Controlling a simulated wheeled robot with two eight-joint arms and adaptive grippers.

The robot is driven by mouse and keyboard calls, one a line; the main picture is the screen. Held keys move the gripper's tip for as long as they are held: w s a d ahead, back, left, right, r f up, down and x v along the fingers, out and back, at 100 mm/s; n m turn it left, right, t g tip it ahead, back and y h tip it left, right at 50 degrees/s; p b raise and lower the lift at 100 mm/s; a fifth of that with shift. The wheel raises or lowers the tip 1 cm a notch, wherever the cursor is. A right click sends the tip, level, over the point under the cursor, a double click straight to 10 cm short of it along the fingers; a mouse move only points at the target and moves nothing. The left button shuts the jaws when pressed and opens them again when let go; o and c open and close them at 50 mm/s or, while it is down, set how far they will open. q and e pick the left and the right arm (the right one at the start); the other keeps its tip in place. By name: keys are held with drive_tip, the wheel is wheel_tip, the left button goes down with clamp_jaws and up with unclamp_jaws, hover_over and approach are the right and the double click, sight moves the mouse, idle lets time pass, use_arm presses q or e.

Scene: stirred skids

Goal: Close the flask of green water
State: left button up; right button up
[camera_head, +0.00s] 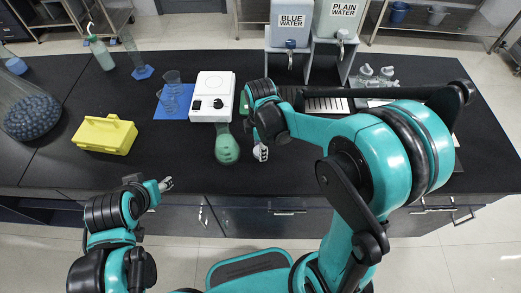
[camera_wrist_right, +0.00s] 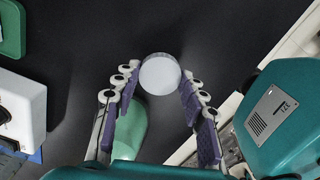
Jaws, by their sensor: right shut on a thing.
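The flask of green water (camera_head: 227,150) stands on the black bench in front of the white stirrer. Its green body also shows in the right wrist view (camera_wrist_right: 131,138), partly behind my left-side finger. My right gripper (camera_head: 261,152) is just right of the flask, apart from it in the head view. In the right wrist view my right gripper (camera_wrist_right: 158,85) is shut on a white round cap (camera_wrist_right: 160,75), held between the fingertips. My left gripper (camera_head: 166,185) is over the bench's front edge, away from the flask; its opening is too small to judge.
The white stirrer (camera_head: 212,84) stands behind the flask, with glassware on a blue mat (camera_head: 173,113) to its left. A yellow case (camera_head: 104,134) is farther left. Blue and plain water dispensers (camera_head: 291,22) stand at the back.

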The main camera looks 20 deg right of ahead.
drive_tip(key=s+d+r+p, duration=0.3)
drive_tip(key=s+d+r, duration=0.4)
drive_tip(key=d+r, duration=0.1)
drive_tip(key=shift+s+d, duration=0.35)
drive_tip(key=shift+d, duration=0.1)
